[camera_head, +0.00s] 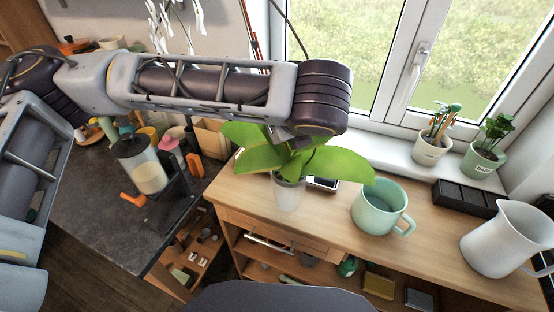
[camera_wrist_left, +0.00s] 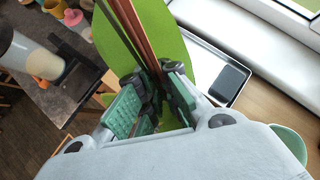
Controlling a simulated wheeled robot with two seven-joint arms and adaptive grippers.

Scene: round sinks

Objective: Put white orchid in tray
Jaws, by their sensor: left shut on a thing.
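The white orchid has broad green leaves (camera_head: 330,163) and a pale pot (camera_head: 290,194) at the wooden desk's front edge in the head view. I cannot tell whether the pot touches the desk. White blooms (camera_head: 165,22) show at the top. My left gripper (camera_wrist_left: 152,92) is shut on the orchid's brown stems (camera_wrist_left: 140,32), above the leaves, in the left wrist view. My arm hides most of this gripper in the head view. A metal tray (camera_wrist_left: 203,48) with a dark block on it lies beside the leaves, mostly hidden by them in the head view. My right gripper is not in view.
A mint mug (camera_head: 378,208) stands right of the orchid, with a white pitcher (camera_head: 500,240) farther right. Two small potted plants (camera_head: 432,150) (camera_head: 482,160) stand on the windowsill. A dark counter (camera_head: 95,190) with a coffee maker (camera_head: 145,170) is at left.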

